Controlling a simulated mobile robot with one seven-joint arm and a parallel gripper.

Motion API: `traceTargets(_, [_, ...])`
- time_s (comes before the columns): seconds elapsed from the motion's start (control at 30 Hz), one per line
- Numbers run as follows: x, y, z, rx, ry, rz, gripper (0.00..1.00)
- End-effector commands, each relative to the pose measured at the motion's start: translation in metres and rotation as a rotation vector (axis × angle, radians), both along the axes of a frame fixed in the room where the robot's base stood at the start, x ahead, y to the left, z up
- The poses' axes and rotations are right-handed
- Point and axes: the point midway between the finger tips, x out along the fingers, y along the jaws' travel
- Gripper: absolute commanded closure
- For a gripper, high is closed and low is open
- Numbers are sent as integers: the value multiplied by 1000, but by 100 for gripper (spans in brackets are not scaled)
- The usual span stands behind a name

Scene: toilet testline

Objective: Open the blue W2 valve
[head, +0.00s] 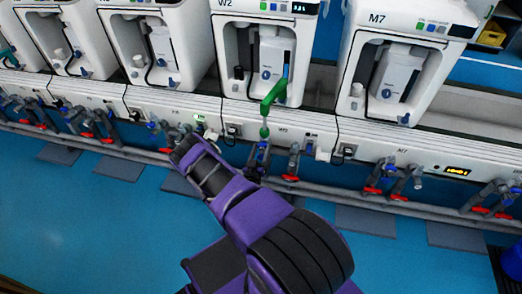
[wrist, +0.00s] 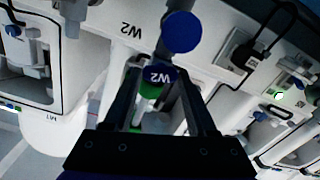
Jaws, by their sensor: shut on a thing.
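In the wrist view, a round blue cap marked W2 (wrist: 160,75) sits between the two dark fingers of my gripper (wrist: 162,82), with green parts just below it. The fingers are shut on this blue W2 valve. A second plain blue disc (wrist: 182,32) is just above it. In the head view, the white W2 unit (head: 268,45) stands at the top centre. A bent green part (head: 270,98) hangs in front of it. My purple arm reaches up from the bottom; I cannot make out my fingertips there.
White units stand in a row, with the M7 unit (head: 400,65) to the right of W2. Grey pipes (head: 390,202) with red and blue valves run along the front below the panels. Grey floor plates (head: 365,222) lie below. The blue floor (head: 95,220) at left is open.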

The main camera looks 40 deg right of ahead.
Motion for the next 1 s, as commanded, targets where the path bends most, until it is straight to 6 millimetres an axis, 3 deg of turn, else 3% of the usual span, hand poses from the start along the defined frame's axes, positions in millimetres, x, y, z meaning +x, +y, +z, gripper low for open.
traceTargets(0.6, [2, 0, 0, -376, 437, 1, 98])
traceTargets(1.0, [2, 0, 0, -540, 630, -1, 98])
